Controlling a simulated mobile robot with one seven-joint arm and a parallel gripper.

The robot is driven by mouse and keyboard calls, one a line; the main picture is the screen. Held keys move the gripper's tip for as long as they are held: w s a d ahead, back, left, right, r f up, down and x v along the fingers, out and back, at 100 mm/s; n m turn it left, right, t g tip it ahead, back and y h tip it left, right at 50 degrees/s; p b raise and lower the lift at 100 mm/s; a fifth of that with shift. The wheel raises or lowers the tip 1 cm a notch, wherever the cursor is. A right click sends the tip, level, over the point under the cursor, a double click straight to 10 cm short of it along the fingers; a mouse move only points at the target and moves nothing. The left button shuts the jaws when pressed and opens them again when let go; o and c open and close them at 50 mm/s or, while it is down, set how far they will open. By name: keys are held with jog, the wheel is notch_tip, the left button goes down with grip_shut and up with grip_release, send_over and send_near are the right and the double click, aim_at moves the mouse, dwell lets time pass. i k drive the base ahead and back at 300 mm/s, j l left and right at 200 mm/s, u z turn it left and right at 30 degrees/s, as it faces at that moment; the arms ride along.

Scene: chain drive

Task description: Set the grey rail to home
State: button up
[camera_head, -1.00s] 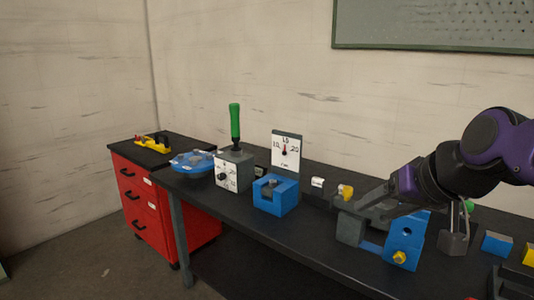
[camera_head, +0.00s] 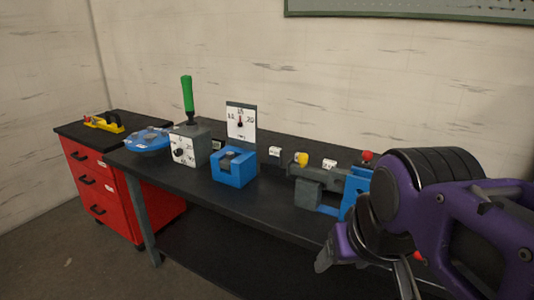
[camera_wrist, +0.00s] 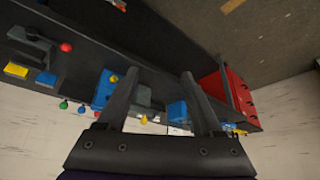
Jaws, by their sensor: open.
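A grey bar (camera_head: 320,175) with a grey block under it stands on the bench, joined to a blue upright fixture (camera_head: 356,188); it looks like the grey rail, but no label confirms this. A yellow knob (camera_head: 301,159) sits at its left end. My arm hides the fixture's right side. In the wrist view, my gripper (camera_wrist: 160,74) is open with nothing held between its fingers. The blue fixture (camera_wrist: 104,90) shows beside the left finger, with a grey part (camera_wrist: 143,96) between the fingers, farther away. In the head view my gripper is at lower right, in front of the bench.
Left along the bench are a blue block (camera_head: 232,170), a dial plate (camera_head: 241,120), a grey box with a green lever (camera_head: 188,95) and a blue round device (camera_head: 148,139). A red drawer cabinet (camera_head: 104,195) stands at the bench's left end. Bare bench front lies below the blue block.

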aim_at(330, 178)
jog(key=i+j, duration=0.5)
jog(key=i+j+z, duration=0.1)
jog(key=i+j, duration=0.4)
jog(key=j, duration=0.15)
